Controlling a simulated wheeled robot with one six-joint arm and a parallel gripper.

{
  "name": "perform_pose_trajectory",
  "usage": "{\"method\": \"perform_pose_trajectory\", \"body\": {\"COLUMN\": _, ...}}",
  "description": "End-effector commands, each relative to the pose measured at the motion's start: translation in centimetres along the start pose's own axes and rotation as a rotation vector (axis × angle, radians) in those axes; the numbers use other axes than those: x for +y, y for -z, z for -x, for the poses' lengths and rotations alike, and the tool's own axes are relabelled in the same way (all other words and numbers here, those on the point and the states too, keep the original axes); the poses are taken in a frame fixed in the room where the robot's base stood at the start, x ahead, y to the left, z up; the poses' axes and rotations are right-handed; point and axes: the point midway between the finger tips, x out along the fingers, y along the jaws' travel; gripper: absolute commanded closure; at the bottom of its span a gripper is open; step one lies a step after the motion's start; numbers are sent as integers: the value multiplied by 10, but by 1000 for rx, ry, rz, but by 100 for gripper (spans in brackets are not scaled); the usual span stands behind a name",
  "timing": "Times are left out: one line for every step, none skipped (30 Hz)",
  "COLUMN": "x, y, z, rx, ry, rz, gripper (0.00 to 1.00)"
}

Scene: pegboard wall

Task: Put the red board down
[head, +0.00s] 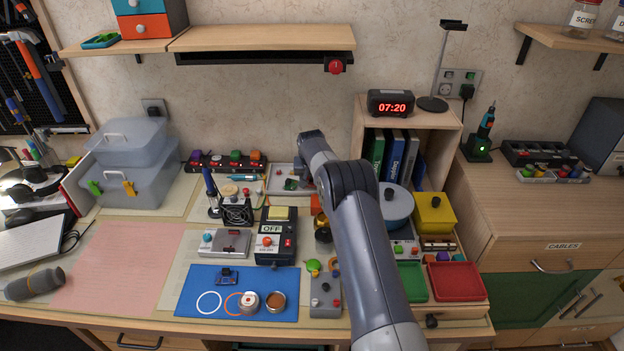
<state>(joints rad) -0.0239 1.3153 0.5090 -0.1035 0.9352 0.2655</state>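My arm reaches up from the bottom of the head view and bends over the middle of the workbench. My gripper is not clearly visible; the arm's far end is near a shallow white tray (277,181), and my own links cover much of that spot. I cannot tell whether the gripper is open, or whether it holds anything. I cannot make out a red board with certainty. A small dark board with reddish parts (237,234) sits on a grey fixture (216,249). A small blue board (227,276) lies on the blue mat (194,288).
A box with an OFF sign (270,252), a black fan (237,212) and a grey button box (325,300) crowd the middle. A red tray (456,282) and green tray (411,281) lie right of my arm. The pink mat (118,265) is bare.

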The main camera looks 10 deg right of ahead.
Motion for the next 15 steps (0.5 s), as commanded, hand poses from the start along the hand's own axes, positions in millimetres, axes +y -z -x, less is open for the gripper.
{"method": "perform_pose_trajectory", "body": {"x": 0, "y": -2, "z": -5, "rx": -2, "ry": -1, "rz": 0, "gripper": 75}}
{"method": "perform_pose_trajectory", "body": {"x": 0, "y": -3, "z": -6, "rx": -1, "ry": 0, "rz": 0, "gripper": 75}}
{"method": "perform_pose_trajectory", "body": {"x": 0, "y": -3, "z": -7, "rx": 0, "ry": 0, "rz": 0, "gripper": 75}}
{"method": "perform_pose_trajectory", "body": {"x": 0, "y": -3, "z": -7, "rx": 1, "ry": 0, "rz": 0, "gripper": 75}}
{"method": "perform_pose_trajectory", "body": {"x": 0, "y": -3, "z": -7, "rx": 1, "ry": 0, "rz": 0, "gripper": 75}}
{"method": "perform_pose_trajectory", "body": {"x": 0, "y": -3, "z": -7, "rx": 1, "ry": 0, "rz": 0, "gripper": 75}}
{"method": "perform_pose_trajectory", "body": {"x": 0, "y": -3, "z": -7, "rx": 1, "ry": 0, "rz": 0, "gripper": 75}}
{"method": "perform_pose_trajectory", "body": {"x": 0, "y": -3, "z": -7, "rx": 1, "ry": 0, "rz": 0, "gripper": 75}}
{"method": "perform_pose_trajectory", "body": {"x": 0, "y": -3, "z": -8, "rx": 0, "ry": 0, "rz": 0, "gripper": 75}}
{"method": "perform_pose_trajectory", "body": {"x": 0, "y": -4, "z": -8, "rx": 0, "ry": 0, "rz": 0, "gripper": 75}}
{"method": "perform_pose_trajectory", "body": {"x": 0, "y": -4, "z": -10, "rx": 0, "ry": 0, "rz": 0, "gripper": 75}}
{"method": "perform_pose_trajectory", "body": {"x": 0, "y": -5, "z": -11, "rx": 0, "ry": 0, "rz": 0, "gripper": 75}}
{"method": "perform_pose_trajectory", "body": {"x": 0, "y": -5, "z": -11, "rx": 0, "ry": 0, "rz": 0, "gripper": 49}}
{"method": "perform_pose_trajectory", "body": {"x": 0, "y": -4, "z": -10, "rx": 0, "ry": 0, "rz": 0, "gripper": 47}}
{"method": "perform_pose_trajectory", "body": {"x": 0, "y": -4, "z": -10, "rx": 0, "ry": 0, "rz": 0, "gripper": 44}}
